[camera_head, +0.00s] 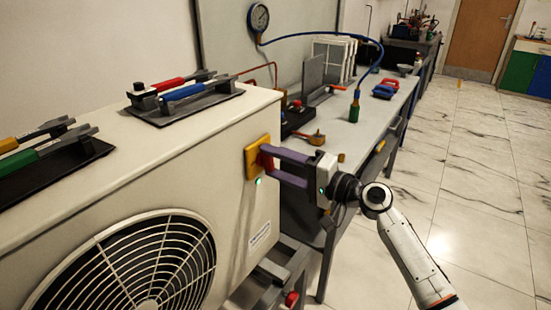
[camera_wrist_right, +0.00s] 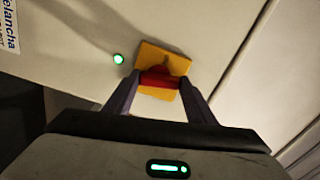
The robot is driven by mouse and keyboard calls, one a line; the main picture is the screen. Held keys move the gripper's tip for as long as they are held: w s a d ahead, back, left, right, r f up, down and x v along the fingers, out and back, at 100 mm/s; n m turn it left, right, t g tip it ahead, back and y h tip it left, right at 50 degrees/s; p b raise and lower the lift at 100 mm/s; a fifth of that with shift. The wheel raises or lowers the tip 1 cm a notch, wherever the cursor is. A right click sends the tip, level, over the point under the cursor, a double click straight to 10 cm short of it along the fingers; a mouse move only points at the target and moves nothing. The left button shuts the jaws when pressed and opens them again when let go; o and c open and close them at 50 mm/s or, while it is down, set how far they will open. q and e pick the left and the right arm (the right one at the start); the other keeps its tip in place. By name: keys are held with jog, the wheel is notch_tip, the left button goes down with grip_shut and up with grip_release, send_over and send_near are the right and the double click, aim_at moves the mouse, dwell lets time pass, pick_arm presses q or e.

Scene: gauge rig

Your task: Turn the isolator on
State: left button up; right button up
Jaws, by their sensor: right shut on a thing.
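The isolator is a yellow plate (camera_head: 252,160) with a red handle (camera_head: 266,160) on the end wall of the large beige fan unit (camera_head: 258,209). My right gripper (camera_head: 271,163) reaches it from the right, its purple fingers shut on the red handle. In the right wrist view the yellow plate (camera_wrist_right: 175,57) shows behind the red handle (camera_wrist_right: 159,80), which lies between the fingertips. A small green lamp (camera_head: 258,182) beside the plate is lit; it also shows in the right wrist view (camera_wrist_right: 118,59). My left gripper is not in view.
Hand tools lie on dark trays (camera_head: 190,105) on top of the unit. Behind my right gripper is a grey workbench (camera_head: 385,115) with several items. A round gauge (camera_head: 259,16) with a blue hose (camera_head: 330,34) hangs at the back. The tiled floor (camera_head: 465,180) at right is clear.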

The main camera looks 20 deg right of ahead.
jog(key=shift+m+p, duration=0.55)
jog(key=shift+m, duration=0.55)
jog(key=o, duration=1)
jog(key=shift+o, duration=0.2)
jog(key=b+v, duration=0.1)
jog(key=v, duration=0.9)
jog(key=shift+s+d+f, duration=0.1)
jog(key=shift+s+d, duration=0.05)
